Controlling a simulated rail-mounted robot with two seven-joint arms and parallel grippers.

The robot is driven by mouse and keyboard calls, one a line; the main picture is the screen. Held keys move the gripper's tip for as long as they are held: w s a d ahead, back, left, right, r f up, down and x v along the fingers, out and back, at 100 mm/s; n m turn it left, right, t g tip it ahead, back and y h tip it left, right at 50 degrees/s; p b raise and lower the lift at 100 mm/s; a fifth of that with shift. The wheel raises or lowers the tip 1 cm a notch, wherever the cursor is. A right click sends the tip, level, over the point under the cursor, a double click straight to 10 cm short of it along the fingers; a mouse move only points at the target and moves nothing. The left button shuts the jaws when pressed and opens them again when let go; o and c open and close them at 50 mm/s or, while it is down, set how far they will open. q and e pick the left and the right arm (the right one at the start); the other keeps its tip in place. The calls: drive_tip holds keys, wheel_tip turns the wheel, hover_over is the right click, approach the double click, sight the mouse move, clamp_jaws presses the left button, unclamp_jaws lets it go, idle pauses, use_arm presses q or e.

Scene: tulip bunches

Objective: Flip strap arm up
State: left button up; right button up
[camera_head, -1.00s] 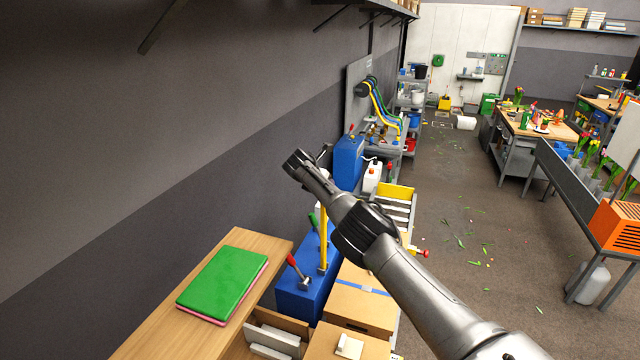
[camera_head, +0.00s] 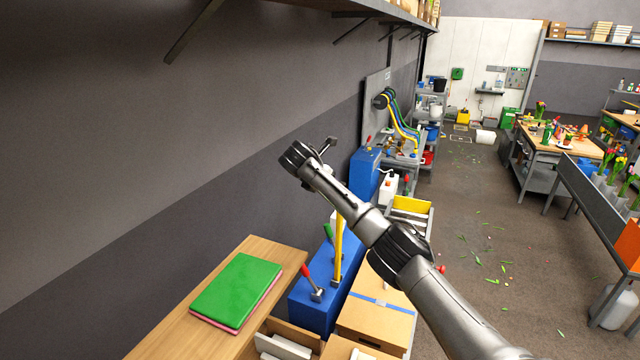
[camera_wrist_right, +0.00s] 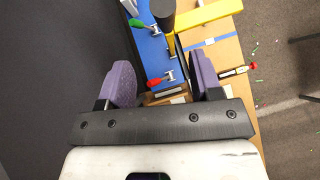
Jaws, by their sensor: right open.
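The blue machine (camera_head: 313,303) stands beside the wall with an upright yellow strap arm (camera_head: 338,250) on it. My right arm crosses in front of the strap arm's upper part. A red-handled lever (camera_head: 308,280) and a green-handled lever (camera_head: 328,232) are on the machine. In the wrist view, my right gripper (camera_wrist_right: 160,78) is open and empty, its purple fingers apart above the machine (camera_wrist_right: 155,50). The yellow arm (camera_wrist_right: 250,25) lies past the fingers, with a black cylinder (camera_wrist_right: 162,12) and dark bar before it. My left gripper is not in view.
A wooden bench (camera_head: 170,340) holds a green folder (camera_head: 238,288) at the left. Cardboard boxes (camera_head: 375,325) adjoin the machine on the right. The wall is close on the left. A wall shelf (camera_head: 370,12) hangs above. The floor to the right has open room.

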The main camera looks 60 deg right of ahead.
drive_tip(key=shift+v, duration=1.45)
